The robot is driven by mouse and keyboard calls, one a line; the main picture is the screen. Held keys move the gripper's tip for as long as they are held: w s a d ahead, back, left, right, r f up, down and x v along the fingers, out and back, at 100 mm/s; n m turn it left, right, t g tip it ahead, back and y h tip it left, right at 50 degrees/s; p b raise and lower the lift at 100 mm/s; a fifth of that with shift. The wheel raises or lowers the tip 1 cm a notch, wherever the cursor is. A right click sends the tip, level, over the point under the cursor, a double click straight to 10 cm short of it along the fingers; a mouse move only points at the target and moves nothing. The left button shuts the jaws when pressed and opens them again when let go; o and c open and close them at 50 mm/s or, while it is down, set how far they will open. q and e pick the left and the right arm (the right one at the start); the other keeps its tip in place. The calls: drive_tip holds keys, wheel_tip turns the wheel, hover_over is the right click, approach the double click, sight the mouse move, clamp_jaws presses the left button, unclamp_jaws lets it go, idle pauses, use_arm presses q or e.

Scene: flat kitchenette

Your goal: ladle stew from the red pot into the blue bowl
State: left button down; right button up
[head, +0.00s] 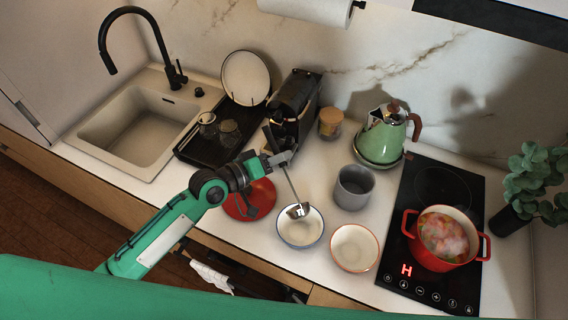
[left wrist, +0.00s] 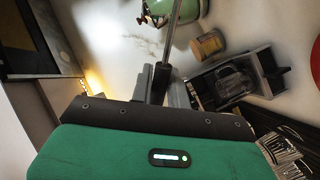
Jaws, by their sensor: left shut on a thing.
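The red pot (head: 409,222) stands on the hob at the right, with stew (head: 444,236) of orange and green pieces inside. The blue bowl (head: 300,240), white with a blue rim, stands on the counter in the middle. My left gripper (head: 277,160) is shut on the ladle (head: 291,186), whose steel shaft (left wrist: 172,38) also shows in the left wrist view. The ladle's head is over the far part of the blue bowl; I cannot tell whether it touches the bowl or holds stew. My right gripper is not in view.
An orange-rimmed bowl (head: 354,248) stands between the blue bowl and the black hob (head: 408,182). A grey canister (head: 354,187), green kettle (head: 381,138) and lidded jar (head: 330,123) stand behind. A red disc (head: 262,190) lies under my left arm. A coffee machine (head: 296,93) is close behind the gripper.

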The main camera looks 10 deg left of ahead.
use_arm(q)
wheel_tip(320, 180, down, 3)
drive_tip(key=w+a+n+b, duration=0.2)
drive_tip(key=w+b, duration=0.1)
drive_tip(key=b, duration=0.1)
drive_tip(key=s+r+p, duration=0.1)
drive_tip(key=p, duration=0.1)
drive_tip(key=s+d+r+m+p, duration=0.1)
drive_tip(key=r+p, duration=0.1)
drive_tip(key=d+r+m+p, duration=0.1)
drive_tip(key=p, duration=0.1)
drive_tip(key=shift+s+r, duration=0.4)
drive_tip(key=shift+s+d+r+m+p, duration=0.5)
drive_tip(key=shift+s+r, duration=0.05)
drive_tip(key=shift+s, duration=0.2)
drive_tip(key=shift+s+d+r, duration=0.1)
drive_tip(key=shift+s+d, duration=0.1)
drive_tip(key=shift+s, duration=0.05)
drive_tip(key=s+d+r+m+t, duration=0.1)
drive_tip(key=s+d+r+m, duration=0.2)
drive_tip(key=s, duration=0.3)
drive_tip(key=s+d+r+m+t, duration=0.1)
drive_tip(key=s+d+r+m, duration=0.2)
drive_tip(key=s+d+m, duration=0.3)
drive_tip(key=shift+r, duration=0.4)
